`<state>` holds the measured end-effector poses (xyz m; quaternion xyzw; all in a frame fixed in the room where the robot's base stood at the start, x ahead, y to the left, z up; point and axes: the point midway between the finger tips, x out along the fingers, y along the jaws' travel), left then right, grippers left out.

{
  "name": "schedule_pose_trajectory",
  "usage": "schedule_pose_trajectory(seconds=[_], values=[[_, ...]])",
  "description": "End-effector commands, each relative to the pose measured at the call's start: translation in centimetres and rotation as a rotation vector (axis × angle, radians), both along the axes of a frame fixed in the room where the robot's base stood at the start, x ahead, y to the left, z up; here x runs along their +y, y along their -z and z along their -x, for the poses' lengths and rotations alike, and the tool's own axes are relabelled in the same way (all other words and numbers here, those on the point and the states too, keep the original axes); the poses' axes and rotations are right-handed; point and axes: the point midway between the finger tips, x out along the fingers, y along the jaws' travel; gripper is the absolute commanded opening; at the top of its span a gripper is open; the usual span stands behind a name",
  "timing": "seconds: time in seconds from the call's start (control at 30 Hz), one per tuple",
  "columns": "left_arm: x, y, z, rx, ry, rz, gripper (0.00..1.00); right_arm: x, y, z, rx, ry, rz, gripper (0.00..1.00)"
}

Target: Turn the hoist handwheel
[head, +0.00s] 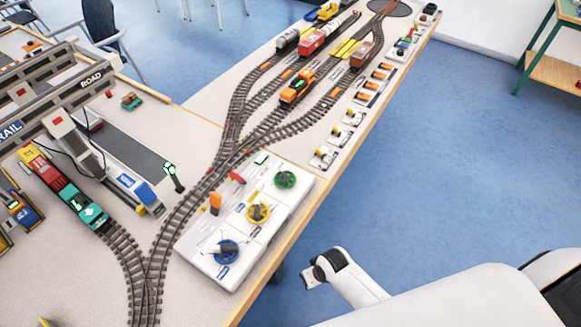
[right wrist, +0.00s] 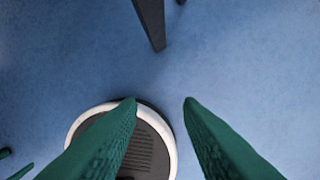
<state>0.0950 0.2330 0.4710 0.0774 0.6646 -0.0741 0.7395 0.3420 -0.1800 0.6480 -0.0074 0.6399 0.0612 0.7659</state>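A white control panel (head: 188,249) lies at the table's right edge in the head view. It carries three handwheels: a green one (head: 285,180), a yellow one (head: 258,213) and a blue one (head: 227,251). The labels are too small to read, so I cannot tell which is the hoist handwheel. My right gripper (right wrist: 159,103) has green fingers, apart and with nothing between them, over the blue floor. My right arm is beyond the table's right edge in the head view, apart from the panel. My left gripper is not in view.
A gantry crane (head: 62,92) stands at the left over a teal and red train (head: 88,211). Tracks (head: 212,181) run just left of the panel. Several small switch units (head: 353,117) line the right edge.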

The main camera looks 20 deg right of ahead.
Motion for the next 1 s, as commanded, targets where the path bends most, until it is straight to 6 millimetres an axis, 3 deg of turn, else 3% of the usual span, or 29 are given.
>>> schedule_pose_trajectory(seconds=[0.1,0.4,0.77,1.0], values=[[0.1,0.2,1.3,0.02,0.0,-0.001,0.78,1.2,-4.9,-2.4,-0.016,-0.006,-0.024,0.33],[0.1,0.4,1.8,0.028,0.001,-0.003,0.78,3.8,-15.4,-6.4,-0.016,-0.028,-0.071,0.33],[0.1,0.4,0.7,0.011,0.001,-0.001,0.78,4.9,-20.4,-13.2,0.063,0.003,-0.059,0.33],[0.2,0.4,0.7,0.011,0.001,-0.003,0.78,3.4,-25.7,-20.4,0.137,0.121,0.006,0.33]])
